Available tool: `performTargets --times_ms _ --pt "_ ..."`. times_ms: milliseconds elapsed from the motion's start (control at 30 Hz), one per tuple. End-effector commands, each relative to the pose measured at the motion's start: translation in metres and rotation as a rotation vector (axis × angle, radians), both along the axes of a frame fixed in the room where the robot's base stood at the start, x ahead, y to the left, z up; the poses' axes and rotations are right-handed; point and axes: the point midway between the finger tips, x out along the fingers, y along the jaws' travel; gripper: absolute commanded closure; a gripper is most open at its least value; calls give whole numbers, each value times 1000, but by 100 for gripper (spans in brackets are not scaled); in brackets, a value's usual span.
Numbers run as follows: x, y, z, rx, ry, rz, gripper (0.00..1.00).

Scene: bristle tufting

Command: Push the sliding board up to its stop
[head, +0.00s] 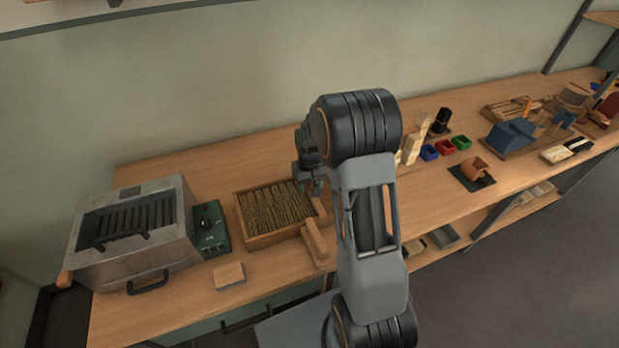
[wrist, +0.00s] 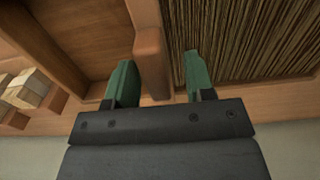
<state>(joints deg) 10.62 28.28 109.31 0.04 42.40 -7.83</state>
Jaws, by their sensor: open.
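A wooden tray (head: 258,242) on the bench holds a dense bed of straw-coloured bristles (head: 274,208). In the wrist view the sliding board (wrist: 149,50) is a plain upright wooden piece with the bristles (wrist: 240,40) on its right and an empty part of the tray (wrist: 85,35) on its left. My gripper (head: 316,184) is over the tray's right part. In the wrist view my gripper (wrist: 158,62) is open, with one green finger on each side of the board. I cannot tell whether either finger touches it. My arm hides much of the tray's right side in the head view.
A metal box with a grille (head: 130,235) and a green control unit (head: 211,230) stand left of the tray. A wooden block (head: 229,275) and a long wooden piece (head: 315,243) lie near the front. Coloured bins (head: 444,146) stand to the right.

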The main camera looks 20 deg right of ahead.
Motion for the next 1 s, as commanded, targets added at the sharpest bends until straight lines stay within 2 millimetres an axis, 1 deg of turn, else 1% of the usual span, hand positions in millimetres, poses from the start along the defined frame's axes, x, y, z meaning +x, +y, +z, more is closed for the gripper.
performTargets --times_ms 167,400,600,800,1000 --pt "1 0 21 -1 -7 1 51" --pt "1 1 71 -1 -7 2 51" --pt "1 1 107 0 -5 2 51" --pt "1 1 129 0 -4 2 51" --pt "0 1 137 0 -2 2 51"
